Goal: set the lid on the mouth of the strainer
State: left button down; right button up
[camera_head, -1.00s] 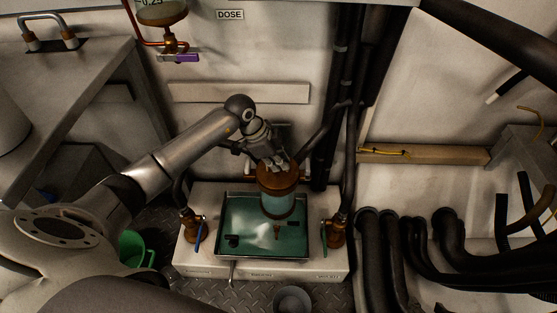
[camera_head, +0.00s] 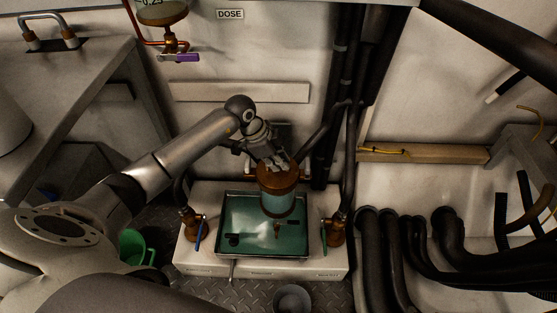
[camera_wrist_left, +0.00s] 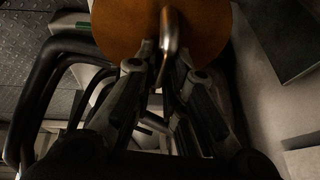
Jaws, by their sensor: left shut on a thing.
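The strainer (camera_head: 278,204) is a clear cylinder with a dark lower ring, standing at the back right of a tray of green liquid. The copper-brown round lid (camera_head: 279,180) is at the top of the strainer, over its mouth; I cannot tell whether it is fully seated. My left gripper (camera_head: 277,163) comes down from the upper left and is shut on the lid's handle. In the left wrist view the lid (camera_wrist_left: 125,25) fills the top, and its curved metal handle (camera_wrist_left: 170,35) runs down between the fingers (camera_wrist_left: 160,75). My right gripper is not in view.
The green tray (camera_head: 222,250) sits on a white base (camera_head: 205,270). Brass valves stand left (camera_head: 190,226) and right (camera_head: 337,232) of it. Dark pipes (camera_head: 345,130) rise close behind on the right. A green bucket (camera_head: 131,247) and a grey bucket (camera_head: 293,299) stand on the floor.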

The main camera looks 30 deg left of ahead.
pick_arm(q)
jog(key=c, duration=1.4)
grip_release()
jog(key=v, duration=1.2)
